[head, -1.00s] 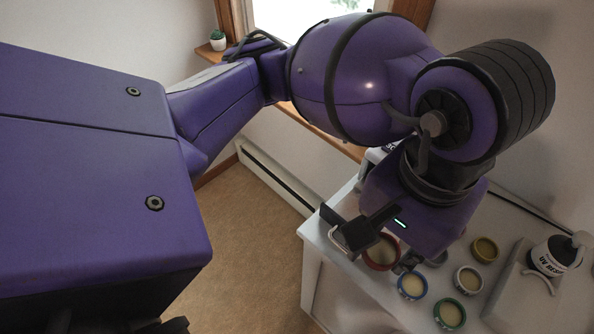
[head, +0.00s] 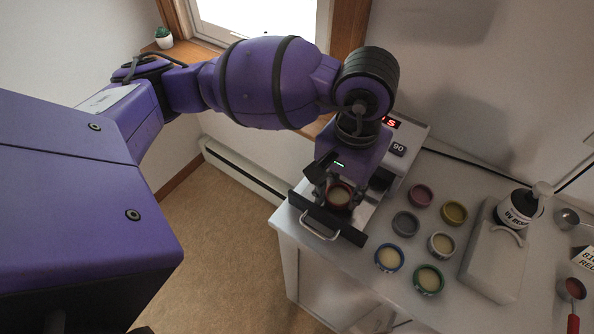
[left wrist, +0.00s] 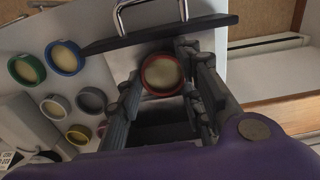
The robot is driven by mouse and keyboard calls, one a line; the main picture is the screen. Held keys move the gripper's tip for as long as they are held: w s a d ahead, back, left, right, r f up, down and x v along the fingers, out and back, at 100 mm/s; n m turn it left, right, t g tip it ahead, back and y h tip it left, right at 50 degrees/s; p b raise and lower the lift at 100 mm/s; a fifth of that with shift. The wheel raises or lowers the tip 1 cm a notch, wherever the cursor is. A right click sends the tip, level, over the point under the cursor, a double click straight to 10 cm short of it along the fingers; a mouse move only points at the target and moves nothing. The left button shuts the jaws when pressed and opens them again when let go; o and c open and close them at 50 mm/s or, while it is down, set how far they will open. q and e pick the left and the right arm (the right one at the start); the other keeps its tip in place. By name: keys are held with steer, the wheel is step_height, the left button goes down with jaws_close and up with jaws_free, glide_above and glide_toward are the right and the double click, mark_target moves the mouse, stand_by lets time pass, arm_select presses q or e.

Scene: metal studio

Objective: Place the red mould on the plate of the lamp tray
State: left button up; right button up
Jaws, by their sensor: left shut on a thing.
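The red mould (head: 340,196), a small round cup with pale yellow filling, is gripped by my left gripper (head: 338,190). In the left wrist view the mould (left wrist: 162,73) sits between the two dark fingers (left wrist: 163,85), which are shut on its sides. The lamp tray (head: 325,220) is pulled out, with a black front and a metal handle. The mould is over the tray's plate, just behind the front. The tray front (left wrist: 160,35) also shows in the wrist view. I cannot tell whether the mould touches the plate. My right gripper is not in view.
The white lamp (head: 410,135) with a red display stands behind my gripper. Several moulds stand to the right, including a blue (head: 388,258), a green (head: 428,280) and a pink one (head: 421,195). A resin bottle (head: 518,208) stands on a pale block further right.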

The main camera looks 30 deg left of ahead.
mark_target(340, 197)
arm_select(q)
steer(key=shift+f, duration=0.45)
steer(key=shift+f, duration=0.1)
steer(key=o, duration=0.9)
step_height(340, 197, up, 12)
steer(key=shift+r, duration=0.15)
